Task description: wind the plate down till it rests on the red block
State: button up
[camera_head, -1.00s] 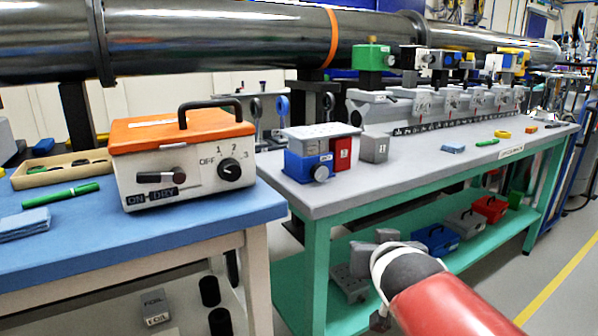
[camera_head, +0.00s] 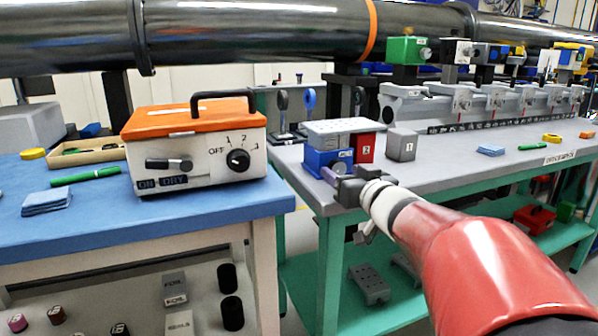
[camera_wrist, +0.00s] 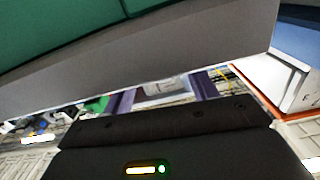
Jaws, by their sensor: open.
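The grey plate with holes (camera_head: 345,127) sits level on top of a blue jack (camera_head: 318,160) at the near left corner of the grey bench. A round knob (camera_head: 346,155) is on the jack's front. The red block (camera_head: 365,150), marked 2, stands upright under the plate's right part; I cannot tell whether they touch. In the wrist view my gripper's fingers (camera_wrist: 163,94) also show apart, near the bench edge; the knob is not clear there.
A grey block (camera_head: 402,145) marked 1 stands right of the red block. An orange-lidded control box (camera_head: 195,145) stands on the blue bench (camera_head: 100,220) at left, with a gap between the benches. A rail with mounts (camera_head: 470,105) runs behind.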

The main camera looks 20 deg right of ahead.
jog(key=shift+w, duration=1)
jog(key=shift+c, duration=0.5)
jog(key=c, duration=0.9)
jog(key=shift+n+b, duration=0.3)
jog(key=shift+n, duration=0.5)
jog(key=o, duration=1)
jog(key=shift+s, duration=0.1)
jog(key=s, duration=0.7)
jog(key=shift+s+p, duration=0.35)
jog(key=shift+p, duration=0.05)
